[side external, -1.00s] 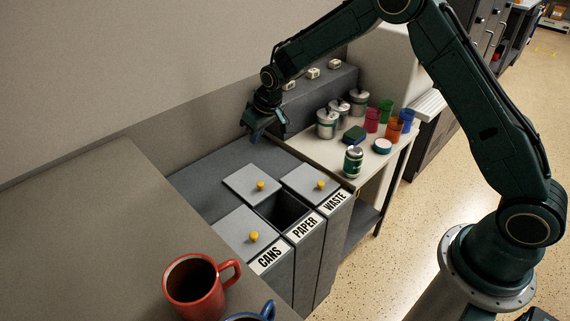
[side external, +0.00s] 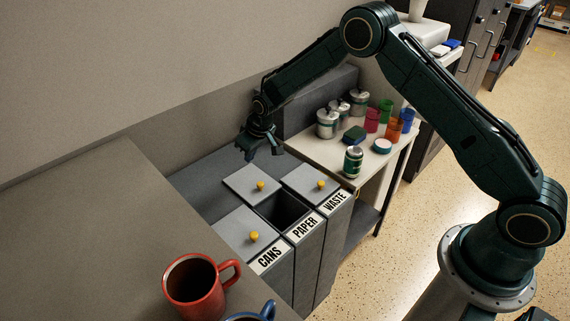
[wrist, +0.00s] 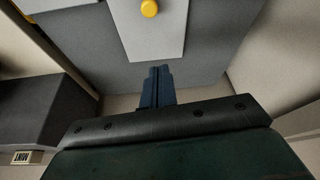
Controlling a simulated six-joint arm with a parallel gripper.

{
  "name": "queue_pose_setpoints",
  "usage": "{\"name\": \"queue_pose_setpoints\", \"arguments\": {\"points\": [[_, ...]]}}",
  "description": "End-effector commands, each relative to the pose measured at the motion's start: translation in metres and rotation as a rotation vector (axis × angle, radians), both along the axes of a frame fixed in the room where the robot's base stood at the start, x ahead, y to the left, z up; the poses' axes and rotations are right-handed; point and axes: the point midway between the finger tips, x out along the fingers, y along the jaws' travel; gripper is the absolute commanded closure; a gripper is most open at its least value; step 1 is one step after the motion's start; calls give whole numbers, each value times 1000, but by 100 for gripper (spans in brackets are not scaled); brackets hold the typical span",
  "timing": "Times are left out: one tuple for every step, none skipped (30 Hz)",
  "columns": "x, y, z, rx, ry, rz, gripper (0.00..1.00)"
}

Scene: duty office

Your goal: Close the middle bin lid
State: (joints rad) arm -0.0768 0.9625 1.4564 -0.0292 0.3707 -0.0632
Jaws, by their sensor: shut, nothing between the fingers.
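The middle bin, labelled PAPER (side external: 305,228), has its dark opening showing in the side view. Its flat grey lid (side external: 246,179), with a yellow knob (side external: 260,185), lies slid back behind the opening. My gripper (side external: 262,150) is above the back part of the bin unit, behind the lid's rear edge, pointing down. In the wrist view the blue-grey fingers (wrist: 157,80) are together and empty, just short of the lid's edge (wrist: 155,45); the knob (wrist: 149,8) shows at the top. I cannot tell whether the fingers touch anything.
The CANS lid (side external: 240,228) and WASTE lid (side external: 308,178) cover the bins on either side. A can (side external: 353,161), tins and coloured cups stand on the shelf at right. A red mug (side external: 192,288) stands on the near counter. The wall rises close behind my gripper.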

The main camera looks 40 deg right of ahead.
Motion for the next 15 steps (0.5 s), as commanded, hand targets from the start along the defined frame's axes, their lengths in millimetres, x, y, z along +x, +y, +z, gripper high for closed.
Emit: {"name": "queue_pose_setpoints", "arguments": {"points": [[2,1,-7,0,1,0,100],[3,1,-10,0,2,0,100],[5,1,-15,0,2,0,100],[6,1,-18,0,2,0,100],[7,1,-22,0,2,0,100],[9,2,-26,0,2,0,100],[10,2,-30,0,3,0,100],[12,2,-33,0,2,0,100],[13,2,-38,0,2,0,100],[14,2,-41,0,2,0,100],[15,3,-44,0,2,0,100],[17,3,-48,0,1,0,100],[18,3,-51,0,2,0,100],[19,3,-53,0,2,0,100],[21,3,-56,0,1,0,100]]}}
